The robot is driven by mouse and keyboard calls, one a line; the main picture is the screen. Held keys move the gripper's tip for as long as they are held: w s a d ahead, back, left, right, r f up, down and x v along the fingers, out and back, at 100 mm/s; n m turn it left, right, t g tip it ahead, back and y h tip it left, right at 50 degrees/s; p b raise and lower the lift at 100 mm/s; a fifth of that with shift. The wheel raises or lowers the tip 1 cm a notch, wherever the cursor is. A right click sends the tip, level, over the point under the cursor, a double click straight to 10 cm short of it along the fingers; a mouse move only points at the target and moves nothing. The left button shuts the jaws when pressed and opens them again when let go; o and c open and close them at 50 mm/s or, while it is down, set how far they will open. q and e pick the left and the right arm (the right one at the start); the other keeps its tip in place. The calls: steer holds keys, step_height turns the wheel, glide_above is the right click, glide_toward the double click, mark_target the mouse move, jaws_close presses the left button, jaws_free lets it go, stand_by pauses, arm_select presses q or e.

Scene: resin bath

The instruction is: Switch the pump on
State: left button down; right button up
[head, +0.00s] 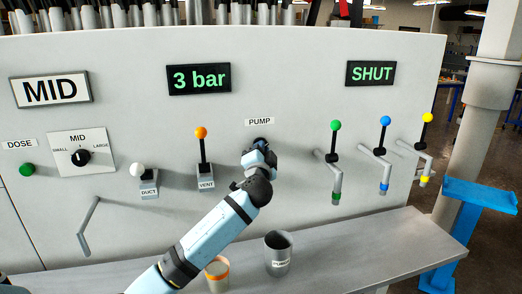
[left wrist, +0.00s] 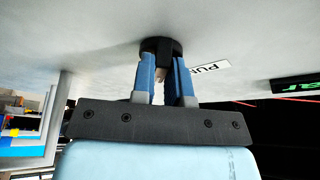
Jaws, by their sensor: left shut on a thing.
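The pump switch is a black knob (head: 261,140) on the white panel, just under the PUMP label (head: 259,121). My left gripper (head: 262,151) is at the knob and covers most of it in the head view. In the left wrist view the two blue fingers (left wrist: 163,66) lie on either side of the black knob (left wrist: 159,46), shut on it, close to the panel. The exact turn of the knob is hard to tell. My right gripper is in neither view.
An orange-topped VENT lever (head: 202,148) and a white DUCT lever (head: 139,171) stand left of my gripper. Green, blue and yellow taps (head: 385,140) are to the right. Displays read "3 bar" (head: 199,78) and "SHUT" (head: 371,73).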

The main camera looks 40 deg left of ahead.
arm_select(q)
steer(key=shift+m+h+p, duration=0.3)
steer(key=shift+m+p, duration=0.3)
steer(key=shift+m, duration=0.2)
steer(key=c, duration=1.1)
jaws_free()
steer(key=shift+s, duration=0.1)
